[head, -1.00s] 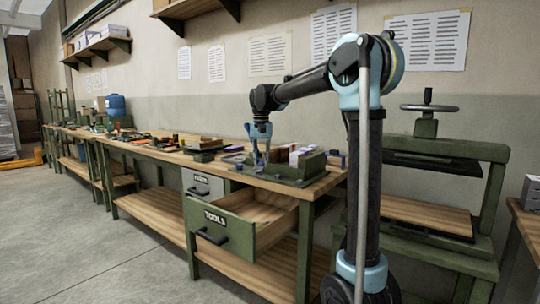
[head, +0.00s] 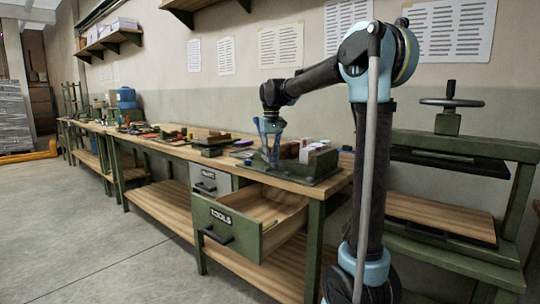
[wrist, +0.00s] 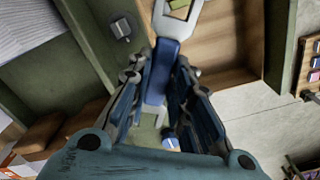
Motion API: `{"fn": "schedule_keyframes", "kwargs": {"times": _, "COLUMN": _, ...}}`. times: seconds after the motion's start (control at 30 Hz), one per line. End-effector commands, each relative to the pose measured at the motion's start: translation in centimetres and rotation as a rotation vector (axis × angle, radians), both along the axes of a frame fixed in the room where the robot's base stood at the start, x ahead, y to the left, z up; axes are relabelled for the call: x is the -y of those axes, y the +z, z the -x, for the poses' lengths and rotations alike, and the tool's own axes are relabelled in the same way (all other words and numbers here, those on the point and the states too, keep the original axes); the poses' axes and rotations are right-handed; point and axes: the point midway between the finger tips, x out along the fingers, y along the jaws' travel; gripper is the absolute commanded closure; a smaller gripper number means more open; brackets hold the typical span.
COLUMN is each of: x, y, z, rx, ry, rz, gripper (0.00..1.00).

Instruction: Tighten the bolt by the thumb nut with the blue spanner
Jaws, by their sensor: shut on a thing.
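My gripper (head: 270,150) points down over the near end of the workbench, beside a green fixture (head: 322,163). In the wrist view my gripper (wrist: 156,72) is shut on the blue spanner (wrist: 157,84). The blue handle lies between the fingers, and the pale grey head (wrist: 182,27) reaches past them to the top edge, partly cut off. A small grey round fitting (wrist: 121,28) on a green surface is left of the spanner head. I cannot tell whether it is the bolt or the thumb nut.
An open drawer marked TOOLS (head: 222,228) juts out below the bench top (head: 160,147). A closed grey drawer (head: 208,180) is behind it. A green press (head: 450,150) stands at right. Several tools lie along the bench. The floor at left is clear.

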Motion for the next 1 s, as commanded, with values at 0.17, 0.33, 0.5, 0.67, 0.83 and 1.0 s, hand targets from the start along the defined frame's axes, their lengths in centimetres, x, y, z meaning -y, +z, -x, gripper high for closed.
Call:
{"fn": "schedule_keyframes", "kwargs": {"times": 0.17, "x": 0.1, "y": -0.7, "z": 0.0, "rx": 0.0, "ry": -0.001, "rz": 0.0, "gripper": 1.0}}
{"fn": "schedule_keyframes", "kwargs": {"times": 0.33, "x": 0.1, "y": -1.4, "z": 0.0, "rx": 0.0, "ry": -0.001, "rz": 0.0, "gripper": 1.0}}
{"fn": "schedule_keyframes", "kwargs": {"times": 0.5, "x": 0.1, "y": -2.1, "z": 0.0, "rx": 0.0, "ry": -0.001, "rz": 0.0, "gripper": 1.0}}
{"fn": "schedule_keyframes", "kwargs": {"times": 0.67, "x": 0.1, "y": -2.7, "z": 0.0, "rx": 0.0, "ry": -0.001, "rz": 0.0, "gripper": 1.0}}
{"fn": "schedule_keyframes", "kwargs": {"times": 0.83, "x": 0.0, "y": -3.4, "z": 0.0, "rx": 0.0, "ry": -0.001, "rz": 0.0, "gripper": 1.0}}
{"fn": "schedule_keyframes", "kwargs": {"times": 1.0, "x": 0.0, "y": -4.1, "z": 0.0, "rx": 0.0, "ry": -0.001, "rz": 0.0, "gripper": 1.0}}
